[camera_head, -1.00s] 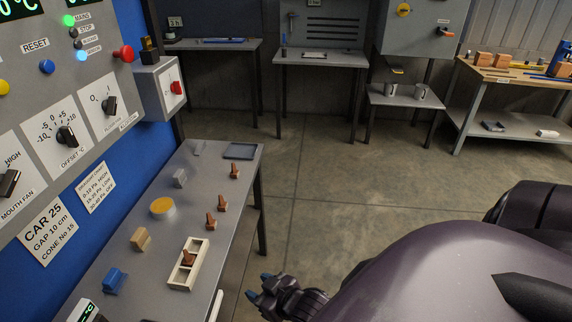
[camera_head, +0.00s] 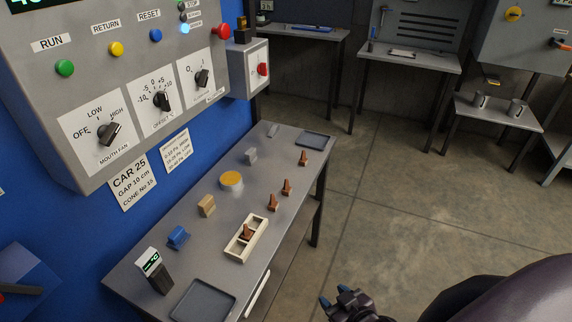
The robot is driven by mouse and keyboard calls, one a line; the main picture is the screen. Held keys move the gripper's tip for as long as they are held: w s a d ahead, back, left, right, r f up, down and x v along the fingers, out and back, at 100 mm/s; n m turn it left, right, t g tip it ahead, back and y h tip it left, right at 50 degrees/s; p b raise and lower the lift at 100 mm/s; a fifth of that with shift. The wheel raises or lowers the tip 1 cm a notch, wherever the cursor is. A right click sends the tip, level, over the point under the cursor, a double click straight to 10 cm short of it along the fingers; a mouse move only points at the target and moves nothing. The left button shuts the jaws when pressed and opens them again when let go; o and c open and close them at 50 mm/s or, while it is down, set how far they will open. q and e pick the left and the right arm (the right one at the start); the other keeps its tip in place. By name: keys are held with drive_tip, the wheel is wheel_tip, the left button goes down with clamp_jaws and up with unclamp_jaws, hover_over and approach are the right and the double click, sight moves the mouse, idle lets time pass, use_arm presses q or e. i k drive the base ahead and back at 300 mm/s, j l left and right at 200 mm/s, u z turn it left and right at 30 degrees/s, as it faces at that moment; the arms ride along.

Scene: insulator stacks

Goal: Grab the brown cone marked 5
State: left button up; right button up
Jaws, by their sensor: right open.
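Several brown cones stand on the grey table. One cone (camera_head: 247,231) sits in a cream wooden holder (camera_head: 237,253). Two cones, a nearer one (camera_head: 272,203) and a farther one (camera_head: 286,187), stand behind it, and another (camera_head: 304,158) stands near the far tray. Any numbers on them are too small to read, so I cannot tell which is 5. My right gripper (camera_head: 338,297) is open and empty, with blue fingertips, off the table's right side at the bottom of the view. It is apart from all cones. My left gripper is not in view.
The table (camera_head: 190,250) also bears a blue block (camera_head: 178,237), a tan block (camera_head: 206,206), a yellow-topped disc (camera_head: 232,180), a grey block (camera_head: 251,156), a small display (camera_head: 150,262) and a near tray (camera_head: 204,302). A control panel (camera_head: 110,80) rises at left. Floor right of the table is clear.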

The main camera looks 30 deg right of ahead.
sight(286, 191)
drive_tip(key=k+l, duration=0.1)
drive_tip(key=l, duration=0.35)
drive_tip(key=l+u, duration=0.1)
drive_tip(key=l, duration=0.35)
drive_tip(key=k+l, duration=0.15)
drive_tip(key=l, duration=0.25)
drive_tip(key=k+l+u, duration=0.1)
drive_tip(key=l, duration=0.35)
drive_tip(key=k+l, duration=0.1)
drive_tip(key=l, duration=0.35)
drive_tip(key=u, duration=0.05)
